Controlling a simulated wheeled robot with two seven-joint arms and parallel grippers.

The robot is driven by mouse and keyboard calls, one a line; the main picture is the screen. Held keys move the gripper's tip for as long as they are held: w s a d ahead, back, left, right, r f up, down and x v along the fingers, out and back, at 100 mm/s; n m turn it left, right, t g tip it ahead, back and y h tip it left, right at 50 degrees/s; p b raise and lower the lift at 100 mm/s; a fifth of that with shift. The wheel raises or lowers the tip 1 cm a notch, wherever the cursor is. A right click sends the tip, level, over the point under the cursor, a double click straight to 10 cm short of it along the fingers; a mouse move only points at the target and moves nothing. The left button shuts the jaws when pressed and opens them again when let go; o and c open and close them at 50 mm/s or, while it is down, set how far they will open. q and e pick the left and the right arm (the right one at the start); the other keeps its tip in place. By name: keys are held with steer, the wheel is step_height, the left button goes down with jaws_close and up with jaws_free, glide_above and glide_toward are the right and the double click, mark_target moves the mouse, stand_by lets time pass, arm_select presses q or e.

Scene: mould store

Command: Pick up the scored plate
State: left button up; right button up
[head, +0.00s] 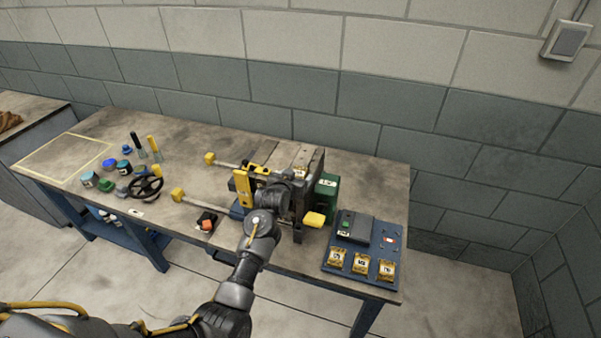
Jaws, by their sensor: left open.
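My left arm reaches in from the bottom over the workbench (185,150). My left gripper (264,178) is open at the grey machine (312,185) in the middle of the bench. Its fingertips are small and partly hidden by my own wrist, and I see nothing clearly held in them. I cannot make out the scored plate for certain; my wrist and the machine block part of the bench there. My right gripper is not in view.
Yellow-ended handles (178,195) stick out left of the machine. A black handwheel (146,187), coloured pots (110,164) and an orange-black item (207,222) lie further left. A blue control panel (362,250) stands at right. The marked back-left area (62,158) is bare.

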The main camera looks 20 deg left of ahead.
arm_select(q)
steer(key=shift+x, duration=0.8)
steer(key=shift+f, duration=0.1)
steer(key=c, duration=1.4)
